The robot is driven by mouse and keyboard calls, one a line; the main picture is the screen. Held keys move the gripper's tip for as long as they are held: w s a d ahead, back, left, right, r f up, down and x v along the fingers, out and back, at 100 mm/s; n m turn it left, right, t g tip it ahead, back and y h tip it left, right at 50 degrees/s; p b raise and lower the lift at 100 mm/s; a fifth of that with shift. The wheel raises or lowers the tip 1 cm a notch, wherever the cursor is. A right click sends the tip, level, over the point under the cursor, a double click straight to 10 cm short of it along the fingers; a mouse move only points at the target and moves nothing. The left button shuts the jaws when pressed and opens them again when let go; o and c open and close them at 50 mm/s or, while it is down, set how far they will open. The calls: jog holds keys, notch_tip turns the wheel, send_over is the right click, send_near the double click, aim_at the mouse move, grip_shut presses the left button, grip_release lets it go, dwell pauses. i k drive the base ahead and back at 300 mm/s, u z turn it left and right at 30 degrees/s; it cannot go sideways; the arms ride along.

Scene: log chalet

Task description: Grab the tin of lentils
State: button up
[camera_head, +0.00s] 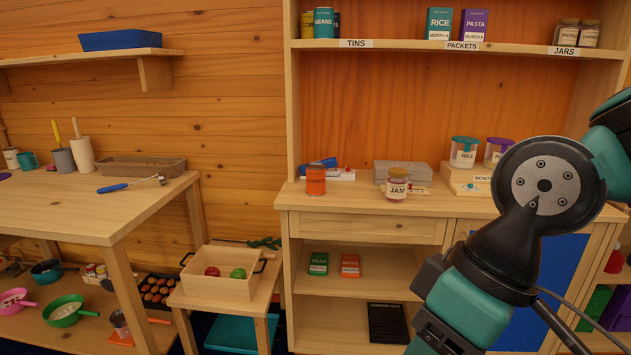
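An orange tin (316,181) stands upright on the left part of the cabinet counter. Its dark label is too small to read surely, so I cannot tell if it is the lentils. On the top shelf above the "TINS" label stand a teal tin marked BEANS (323,22) and a yellow tin (307,26), partly hidden. A darker tin shows only in part behind them. My arm fills the right side of the view, in front of the cabinet. My gripper is out of view.
A jam jar (397,185) stands right of the orange tin, before a grey box (404,172). A blue-handled item (322,164) lies behind the tin. A wooden crate with fruit (219,284) sits on a low stool at the left. The counter's front strip looks clear.

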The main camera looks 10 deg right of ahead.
aim_at(316, 172)
jog(key=u, duration=0.55)
jog(key=i, duration=2.25)
jog(key=z, duration=0.5)
